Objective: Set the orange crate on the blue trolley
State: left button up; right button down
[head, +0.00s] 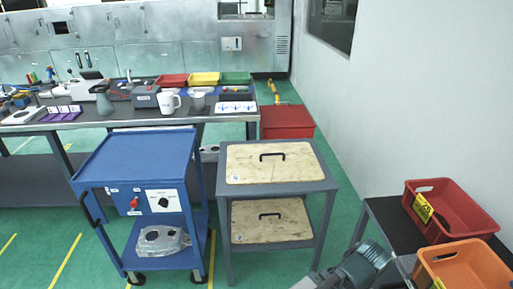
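The orange crate (480,272) is at the bottom right, cut by the picture's edge, with a yellow label on its left side. A grey arm part of mine (366,262) comes in from the bottom, left of the orange crate, and seems to be my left arm. Its fingertips cannot be made out. My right gripper is not in view.
A red crate (470,220) stands on the dark table (387,213) behind the orange crate. A grey stand (274,191) with wooden lidded boards is right of the trolley. A cluttered workbench (95,121) runs behind.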

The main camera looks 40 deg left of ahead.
aim_at(146, 157)
jog(key=k, duration=0.65)
jog(key=u, duration=2.4)
jog(key=l+u, duration=0.1)
jog(key=u, duration=0.2)
jog(key=l+u, duration=0.15)
jog(key=u, duration=0.15)
jog(key=l, duration=0.7)
jog(key=i+l, duration=0.1)
jog(key=l, duration=0.6)
